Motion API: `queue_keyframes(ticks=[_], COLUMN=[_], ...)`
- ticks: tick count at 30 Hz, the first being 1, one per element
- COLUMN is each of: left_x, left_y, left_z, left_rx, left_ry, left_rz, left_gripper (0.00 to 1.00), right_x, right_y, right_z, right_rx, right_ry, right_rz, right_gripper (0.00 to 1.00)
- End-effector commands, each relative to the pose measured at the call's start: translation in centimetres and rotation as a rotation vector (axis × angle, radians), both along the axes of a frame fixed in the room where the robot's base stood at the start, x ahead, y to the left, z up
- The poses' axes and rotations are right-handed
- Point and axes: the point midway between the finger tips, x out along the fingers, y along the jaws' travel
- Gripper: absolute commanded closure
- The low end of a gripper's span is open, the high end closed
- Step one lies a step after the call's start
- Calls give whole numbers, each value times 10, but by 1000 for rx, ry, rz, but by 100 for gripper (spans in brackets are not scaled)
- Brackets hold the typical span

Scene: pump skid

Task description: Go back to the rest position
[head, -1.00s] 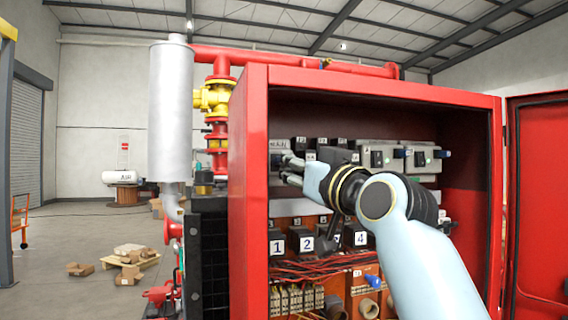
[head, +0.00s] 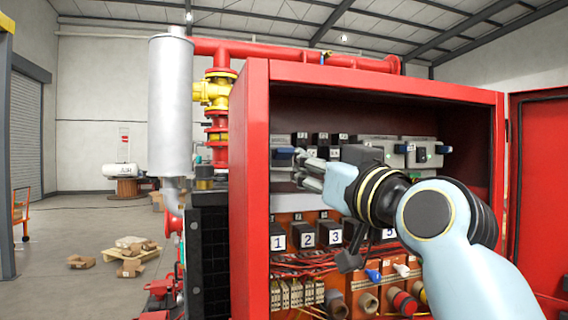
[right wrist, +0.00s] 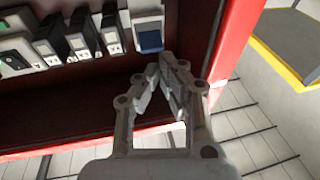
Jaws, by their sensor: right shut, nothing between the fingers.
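My right gripper (head: 302,172) shows in the head view in front of the open red cabinet (head: 249,190). Its fingers are closed together and hold nothing. The right wrist view also shows the closed fingertips (right wrist: 163,68), just below a blue switch (right wrist: 150,40) and apart from it as far as I can tell. The same blue switch (head: 283,153) is just left of the fingers in the head view. My right arm reaches in from the lower right and hides part of the cabinet's inside. My left gripper is not in view.
Numbered black blocks (head: 307,235), red wires and several round sockets (head: 368,302) fill the lower cabinet. The open red door (head: 540,190) is at the right. A silver cylinder (head: 171,105) and red pipes stand left. Open floor (head: 60,250) lies further left.

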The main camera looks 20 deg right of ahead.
Motion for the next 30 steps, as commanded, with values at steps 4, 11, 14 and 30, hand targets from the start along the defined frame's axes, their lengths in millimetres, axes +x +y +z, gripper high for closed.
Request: queue_keyframes(ticks=[4, 11, 14, 30], left_x=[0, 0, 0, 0], left_y=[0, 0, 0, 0], left_z=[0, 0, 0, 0], left_rx=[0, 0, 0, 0], left_ry=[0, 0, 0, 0], left_rz=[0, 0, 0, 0], left_gripper=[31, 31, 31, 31], right_x=[-7, -7, -7, -112], right_y=[0, 0, 0, -38], right_z=[-1, 0, -1, -242], right_rx=[1, 1, 1, -170], right_ry=[0, 0, 0, 766], right_rz=[0, 0, 0, -38], right_gripper=[100, 100, 100, 100])
